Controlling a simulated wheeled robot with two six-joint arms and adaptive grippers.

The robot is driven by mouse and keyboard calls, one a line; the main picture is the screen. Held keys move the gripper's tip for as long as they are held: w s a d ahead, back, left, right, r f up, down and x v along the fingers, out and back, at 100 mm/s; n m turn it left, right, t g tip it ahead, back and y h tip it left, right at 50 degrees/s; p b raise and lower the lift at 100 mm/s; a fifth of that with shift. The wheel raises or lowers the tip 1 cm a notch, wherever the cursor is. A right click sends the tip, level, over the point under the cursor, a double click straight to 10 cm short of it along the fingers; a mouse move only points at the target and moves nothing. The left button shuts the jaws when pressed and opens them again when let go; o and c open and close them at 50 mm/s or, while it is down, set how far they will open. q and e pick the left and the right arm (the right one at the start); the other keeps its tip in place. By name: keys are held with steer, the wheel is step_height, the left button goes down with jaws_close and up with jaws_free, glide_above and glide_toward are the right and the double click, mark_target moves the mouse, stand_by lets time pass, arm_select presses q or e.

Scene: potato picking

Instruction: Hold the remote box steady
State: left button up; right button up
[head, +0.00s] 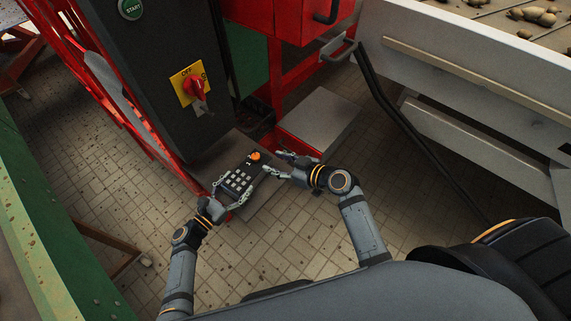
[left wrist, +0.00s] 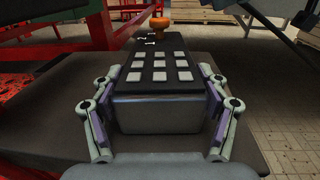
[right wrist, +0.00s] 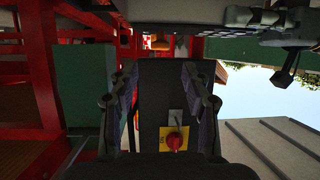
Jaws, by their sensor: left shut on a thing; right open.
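The remote box (head: 237,182) is dark with several pale square keys and an orange knob (head: 255,156) at its far end. In the left wrist view the box (left wrist: 155,112) lies between both fingers, keys facing up. My left gripper (head: 231,192) is shut on its near end, one finger along each side. The box is over a dark flat platform; I cannot tell if it touches it. My right gripper (head: 275,163) is open and empty, just right of the box's far end. In the right wrist view its fingers (right wrist: 160,88) stand apart.
Red frames and a grey step (head: 318,120) are nearby. A white conveyor wall (head: 450,60) is at right. Tiled floor lies below.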

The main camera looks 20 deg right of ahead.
steer(key=v, duration=0.4)
steer(key=shift+s+d+r, duration=0.15)
steer(key=shift+s, duration=0.1)
steer(key=n+t+y, duration=0.3)
steer(key=n, duration=3.3)
glide_toward(259, 158)
steer(key=x, duration=1.1)
steer(key=shift+w+a, duration=0.1)
steer(key=shift+a, duration=0.1)
steer(key=shift+r, duration=0.1)
